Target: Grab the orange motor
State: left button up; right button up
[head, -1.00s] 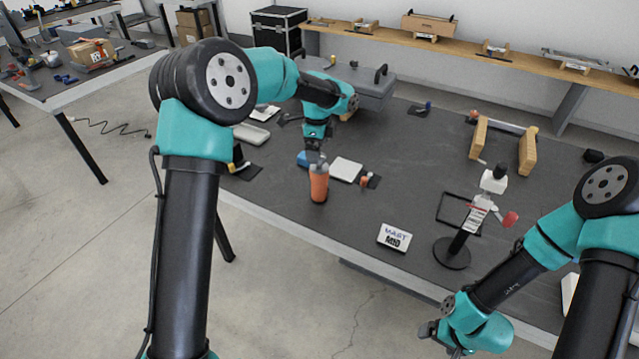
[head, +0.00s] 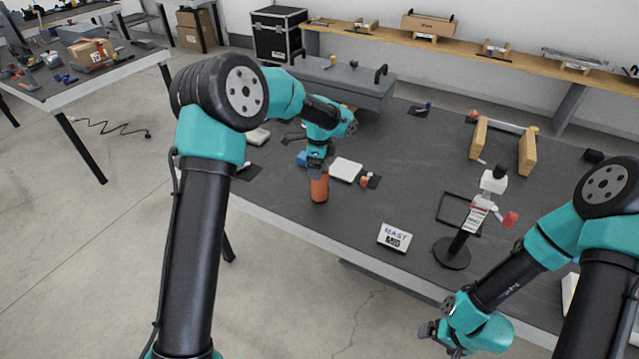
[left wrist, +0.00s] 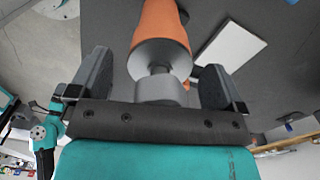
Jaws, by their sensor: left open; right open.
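The orange motor (head: 319,188) stands upright on the dark table, near its front edge. In the left wrist view the motor (left wrist: 160,32) has an orange body, a grey end face and a narrower grey tip that lies between my fingers. My left gripper (head: 318,167) is directly over the motor's top and hides it in the head view. In the left wrist view the left gripper (left wrist: 157,85) is open, with a finger on each side of the tip and visible gaps. My right gripper (head: 428,330) is off the table's front edge, far from the motor, and open.
A MAST MID label (head: 395,237) and a black stand (head: 452,252) are to the right. A wooden-ended frame (head: 479,137) stands farther back. The table between is mostly clear.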

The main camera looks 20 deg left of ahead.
pick_arm(q)
jog(key=shift+f, duration=0.15)
dwell(0.3)
grip_shut()
dwell(0.7)
